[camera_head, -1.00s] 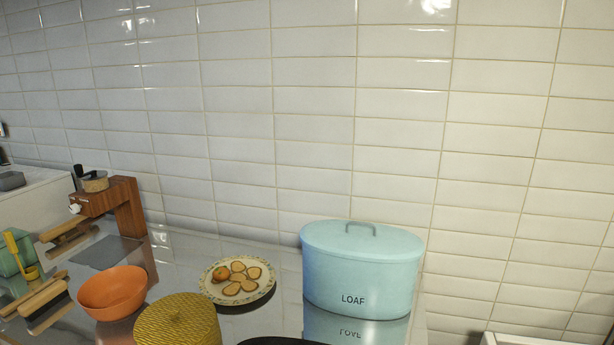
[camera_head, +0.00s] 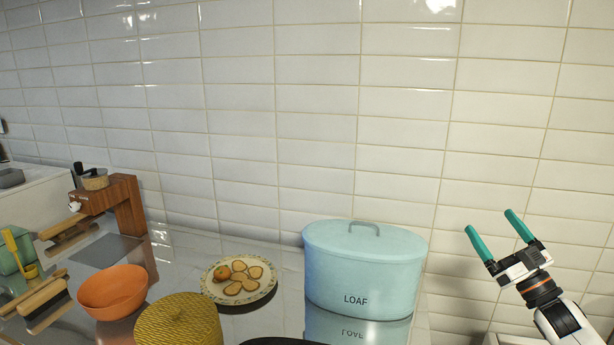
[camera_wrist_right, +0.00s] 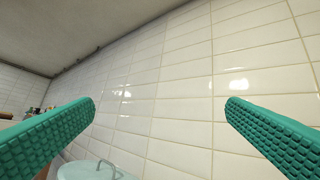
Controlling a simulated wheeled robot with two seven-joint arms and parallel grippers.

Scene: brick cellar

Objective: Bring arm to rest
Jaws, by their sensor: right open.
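My right gripper (camera_head: 495,234) is at the right of the head view, raised in front of the tiled wall and to the right of the blue loaf bin (camera_head: 362,272). Its two green fingers are spread wide with nothing between them. In the right wrist view the fingers (camera_wrist_right: 160,108) are apart, with white tiles behind them, and the lid of the loaf bin (camera_wrist_right: 88,170) shows at the bottom. My left gripper is not in view.
The shiny counter holds a plate (camera_head: 262,296) of food slices, an orange bowl (camera_head: 112,292), a yellow woven container (camera_head: 180,322) and a wooden device (camera_head: 128,205). Brushes (camera_head: 45,305) lie at the left. The tiled wall (camera_head: 320,110) stands behind.

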